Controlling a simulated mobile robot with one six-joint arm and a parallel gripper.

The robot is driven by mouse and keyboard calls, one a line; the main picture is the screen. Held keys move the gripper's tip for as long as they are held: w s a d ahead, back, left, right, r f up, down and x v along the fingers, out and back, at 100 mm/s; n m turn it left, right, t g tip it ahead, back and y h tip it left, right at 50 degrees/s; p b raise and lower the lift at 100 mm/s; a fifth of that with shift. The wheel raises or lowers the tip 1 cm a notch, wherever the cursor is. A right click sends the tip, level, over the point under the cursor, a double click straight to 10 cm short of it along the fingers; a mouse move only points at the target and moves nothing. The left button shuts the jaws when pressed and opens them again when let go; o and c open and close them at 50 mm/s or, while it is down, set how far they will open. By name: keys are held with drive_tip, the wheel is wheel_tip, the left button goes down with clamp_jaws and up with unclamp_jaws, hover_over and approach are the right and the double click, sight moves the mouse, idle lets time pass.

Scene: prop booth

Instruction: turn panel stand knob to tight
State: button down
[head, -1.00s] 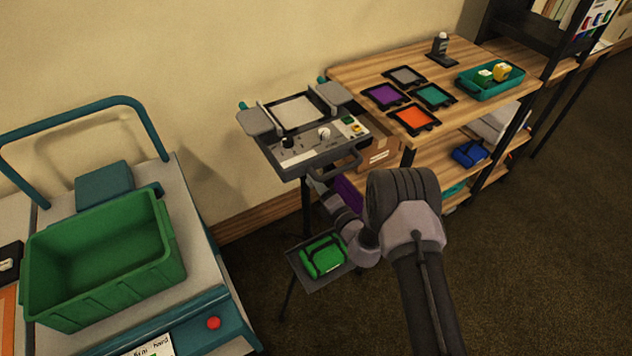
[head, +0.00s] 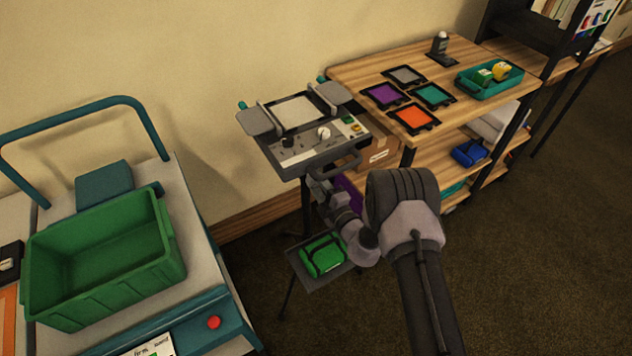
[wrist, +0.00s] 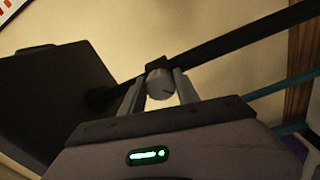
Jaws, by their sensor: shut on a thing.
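The panel stand (head: 305,205) is a dark upright post under a grey control panel (head: 300,160). In the wrist view the stand knob (wrist: 158,84) is a small round grey knob with a dark mark, on a black clamp on the dark post (wrist: 230,45). My gripper (wrist: 160,88) is shut on the knob, one finger on each side of it. In the head view my gripper (head: 318,184) is just below the panel's front edge, and the stand knob is hidden there.
A green-packed lower shelf (head: 322,258) hangs on the stand under my arm. A wooden shelf unit (head: 440,125) with coloured tiles stands to the right. A cart with a green bin (head: 105,275) stands at the left. Open carpet lies at the right.

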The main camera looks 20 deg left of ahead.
idle(0.3)
drive_tip(key=c, duration=0.9)
unclamp_jaws()
drive_tip(key=shift+s, duration=0.1)
drive_tip(key=p+v, duration=0.5)
drive_tip(key=v, duration=1.2)
drive_tip(key=shift+s, duration=0.2)
drive_tip(key=shift+d, duration=0.15)
